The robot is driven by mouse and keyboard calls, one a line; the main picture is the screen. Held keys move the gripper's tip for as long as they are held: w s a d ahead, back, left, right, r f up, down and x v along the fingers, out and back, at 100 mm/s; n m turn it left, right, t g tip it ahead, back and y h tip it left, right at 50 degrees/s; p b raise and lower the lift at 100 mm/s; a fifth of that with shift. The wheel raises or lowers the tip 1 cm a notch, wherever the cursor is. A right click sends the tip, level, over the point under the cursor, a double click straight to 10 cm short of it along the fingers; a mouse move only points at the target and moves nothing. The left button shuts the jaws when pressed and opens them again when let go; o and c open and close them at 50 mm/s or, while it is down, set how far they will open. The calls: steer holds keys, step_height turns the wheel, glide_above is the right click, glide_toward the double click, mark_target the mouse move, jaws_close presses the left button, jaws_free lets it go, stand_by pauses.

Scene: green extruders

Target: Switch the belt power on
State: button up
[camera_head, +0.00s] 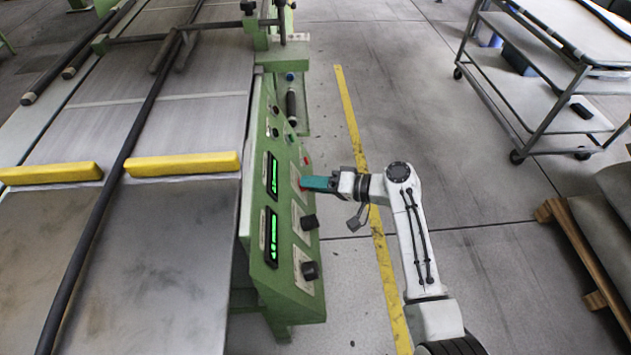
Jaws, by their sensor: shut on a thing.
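The green control panel (283,215) runs along the right side of the belt machine. My gripper (305,183), with teal fingers, reaches it from the right, at about the middle of its face. The fingers are shut on a small red switch at a pale plate (296,180); they hide most of it, and its position cannot be read. A little red shows at the fingertips and just above them. Two black knobs (309,222) sit lower on the panel. Two displays (272,236) glow green on its left part.
Yellow bars (182,164) lie across the grey belt (150,260). A yellow floor line (350,115) runs beside the machine. A shelved metal cart (540,100) stands at the upper right, and a wooden pallet (585,250) at the right edge. Floor between is clear.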

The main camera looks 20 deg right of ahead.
steer(key=o, duration=1)
steer(key=shift+o, duration=0.2)
steer(key=v, duration=1)
steer(key=shift+s+d, duration=0.25)
steer(key=shift+d, duration=0.1)
steer(key=shift+r, duration=0.1)
